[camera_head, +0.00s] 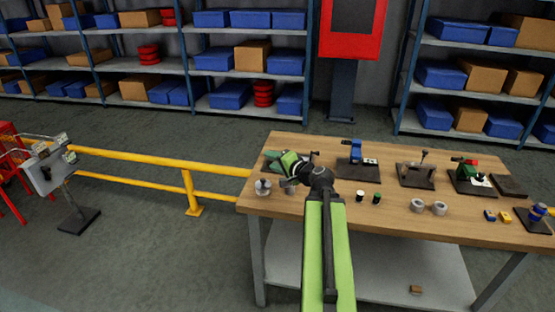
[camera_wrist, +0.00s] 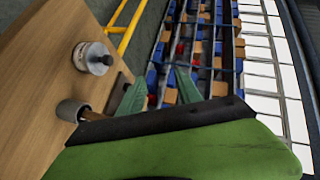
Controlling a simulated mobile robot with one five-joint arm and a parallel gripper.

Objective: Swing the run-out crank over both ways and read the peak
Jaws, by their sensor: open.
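My gripper (camera_head: 272,158) is over the left end of the workbench in the head view, its jaws toward the left edge. In the wrist view its two green fingers (camera_wrist: 160,92) are apart with nothing seen between them. Several fixtures stand along the bench, right of my gripper: a blue one (camera_head: 356,155), a grey one with an upright lever (camera_head: 415,176) and a red and green one (camera_head: 467,170). I cannot tell which carries the run-out crank, and no dial reading is legible. Part of the bench behind my arm is hidden.
A silver knobbed cylinder (camera_head: 263,187) stands at the bench's left edge; it also shows in the wrist view (camera_wrist: 92,58). A grey ring (camera_wrist: 72,110) is near it. Small cylinders, rings (camera_head: 417,205) and blocks lie in front. A yellow rail (camera_head: 150,157) runs left.

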